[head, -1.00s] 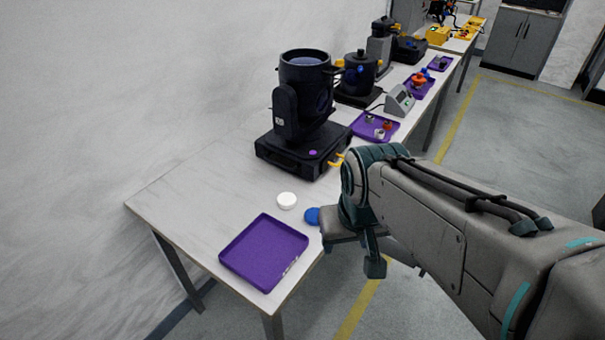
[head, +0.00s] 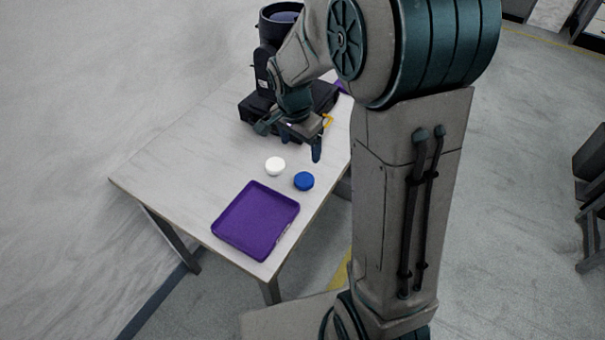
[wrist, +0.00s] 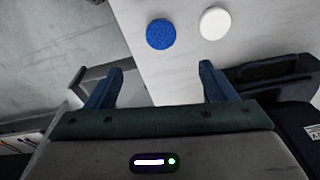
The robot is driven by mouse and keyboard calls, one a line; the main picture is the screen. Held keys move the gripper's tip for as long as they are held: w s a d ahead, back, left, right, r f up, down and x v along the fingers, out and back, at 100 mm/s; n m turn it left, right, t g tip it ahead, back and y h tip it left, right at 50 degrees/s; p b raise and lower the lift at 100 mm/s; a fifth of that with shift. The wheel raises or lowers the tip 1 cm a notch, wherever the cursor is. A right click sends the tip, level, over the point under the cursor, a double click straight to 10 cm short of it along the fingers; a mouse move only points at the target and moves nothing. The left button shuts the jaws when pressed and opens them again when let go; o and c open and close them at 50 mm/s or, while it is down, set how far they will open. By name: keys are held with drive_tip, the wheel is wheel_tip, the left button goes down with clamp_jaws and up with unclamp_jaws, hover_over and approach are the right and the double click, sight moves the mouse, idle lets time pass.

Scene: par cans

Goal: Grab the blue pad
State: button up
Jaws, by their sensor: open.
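The blue pad (head: 304,181) is a small round disc lying flat on the table near its right edge. It also shows in the wrist view (wrist: 161,34), above and beyond my fingertips. My gripper (head: 290,148) is above the table, on the far side of the pad, close to the black stage light. In the wrist view my gripper (wrist: 163,80) has its two blue fingers wide apart with nothing between them. The pad is apart from both fingers and fully visible.
A white round pad (head: 275,166) lies just left of the blue one. An empty purple tray (head: 256,219) sits at the near end of the table (head: 165,165). The black stage light (head: 262,70) stands behind my gripper, with its base close by.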

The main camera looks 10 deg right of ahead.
sight(304, 179)
drive_tip(key=f, duration=0.4)
drive_tip(key=d+f+p, duration=0.1)
drive_tip(key=f, duration=0.4)
drive_tip(key=w+f, duration=0.1)
drive_tip(key=f, duration=0.4)
drive_tip(key=shift+w+d, duration=0.1)
drive_tip(key=shift+d, duration=0.05)
drive_tip(key=c, duration=1.1)
